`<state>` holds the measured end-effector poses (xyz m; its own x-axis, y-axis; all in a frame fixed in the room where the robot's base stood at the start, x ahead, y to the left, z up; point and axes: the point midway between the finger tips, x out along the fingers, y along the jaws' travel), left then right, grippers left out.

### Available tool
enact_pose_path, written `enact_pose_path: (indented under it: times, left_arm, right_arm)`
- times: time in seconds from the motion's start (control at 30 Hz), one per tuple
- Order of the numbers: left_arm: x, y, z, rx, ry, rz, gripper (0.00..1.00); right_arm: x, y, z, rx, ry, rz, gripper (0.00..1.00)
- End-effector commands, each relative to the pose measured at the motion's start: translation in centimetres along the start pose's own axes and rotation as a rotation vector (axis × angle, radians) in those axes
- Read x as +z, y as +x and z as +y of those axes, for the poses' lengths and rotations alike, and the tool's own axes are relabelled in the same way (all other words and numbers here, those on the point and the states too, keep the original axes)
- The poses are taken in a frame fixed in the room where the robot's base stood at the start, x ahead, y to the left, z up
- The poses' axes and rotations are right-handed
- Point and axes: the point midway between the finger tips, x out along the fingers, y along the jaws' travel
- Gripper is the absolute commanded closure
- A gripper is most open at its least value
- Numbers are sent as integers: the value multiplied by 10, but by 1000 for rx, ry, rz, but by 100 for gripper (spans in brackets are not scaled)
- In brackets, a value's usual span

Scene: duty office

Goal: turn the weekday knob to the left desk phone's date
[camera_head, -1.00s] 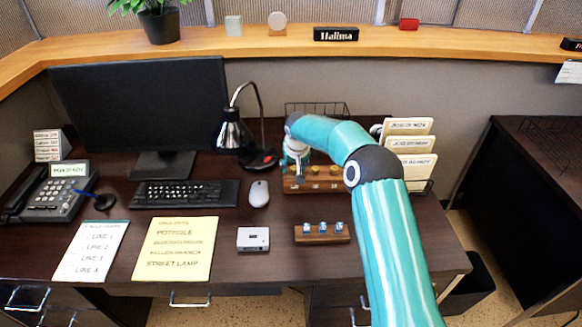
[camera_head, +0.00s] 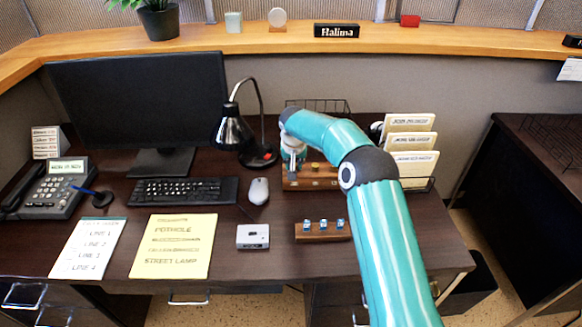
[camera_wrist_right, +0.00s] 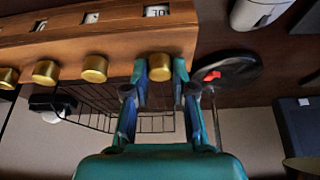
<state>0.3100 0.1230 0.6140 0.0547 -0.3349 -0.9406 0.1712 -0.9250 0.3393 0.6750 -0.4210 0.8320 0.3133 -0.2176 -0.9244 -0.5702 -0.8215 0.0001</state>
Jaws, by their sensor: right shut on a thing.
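A wooden block (camera_head: 322,184) with a row of brass knobs stands at the back of the desk. The right wrist view shows its wooden face (camera_wrist_right: 112,38), several brass knobs and small white windows. My right gripper (camera_wrist_right: 160,75) is shut on the end brass knob (camera_wrist_right: 160,64), at the right of the row there. The window (camera_wrist_right: 157,11) above this knob bears dark marks that I cannot read surely. In the head view my right gripper (camera_head: 291,172) is at the block's left end, partly hiding it. The left desk phone (camera_head: 50,190) has a lit display (camera_head: 68,167); its text seems to start with MON.
A desk lamp (camera_head: 233,130) stands close left of my gripper; its round base (camera_wrist_right: 228,70) shows in the wrist view. A wire basket (camera_wrist_right: 110,115) is behind the block. A smaller wooden rack (camera_head: 323,238) lies in front. A card holder (camera_head: 414,168) is to the right.

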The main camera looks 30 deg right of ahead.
Motion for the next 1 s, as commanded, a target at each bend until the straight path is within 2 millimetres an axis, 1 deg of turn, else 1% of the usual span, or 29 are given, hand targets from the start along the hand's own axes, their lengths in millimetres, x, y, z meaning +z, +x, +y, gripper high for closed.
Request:
enact_pose_path:
  times: [0.03, 0.1, 0.3, 0.5, 0.7, 1.0]
  left_arm:
    - [0, 7, -2, 0, 0, 0, 60]
    - [0, 10, -4, 0, 0, 0, 60]
    - [0, 14, -5, 0, 0, 0, 60]
    - [0, 8, -3, 0, 0, 0, 60]
    - [0, -1, 0, 0, 0, 0, 60]
    - [0, -7, 3, 0, 0, 0, 60]
  right_arm:
    - [0, 3, 0, 14, 30, 4, 100]
    - [0, 3, 0, 35, 83, 3, 100]
    - [-1, 1, -1, 102, 243, 3, 100]
    - [-2, -1, 0, 165, 394, 2, 100]
    - [-2, -2, -1, 211, 509, 2, 100]
    - [-2, -1, 0, 243, 590, 3, 100]
